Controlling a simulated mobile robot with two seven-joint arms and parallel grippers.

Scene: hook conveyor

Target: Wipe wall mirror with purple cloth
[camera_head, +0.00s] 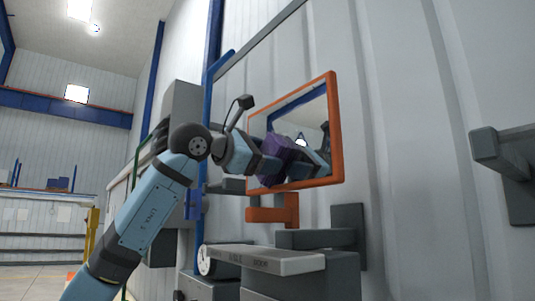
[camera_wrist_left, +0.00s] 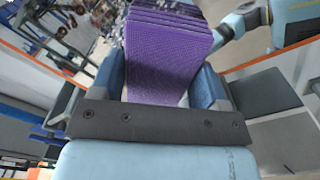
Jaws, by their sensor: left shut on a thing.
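The wall mirror (camera_head: 312,115) has an orange frame and hangs on the pale ribbed wall, right of centre in the head view. The purple cloth (camera_head: 277,158) is a folded pad in front of the mirror's lower left part. It also fills the upper middle of the left wrist view (camera_wrist_left: 165,50). My left gripper (camera_head: 268,160) is shut on the cloth, with a finger on each side of it in the wrist view (camera_wrist_left: 165,85). The cloth is at or very close to the glass; I cannot tell if it touches. My right gripper is not in view.
An orange bracket (camera_head: 275,211) is on the wall below the mirror. A grey bracket (camera_head: 348,228) sits to its right, and another grey wall bracket (camera_head: 508,160) stands out at the far right. A blue post (camera_head: 207,120) rises left of the mirror.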

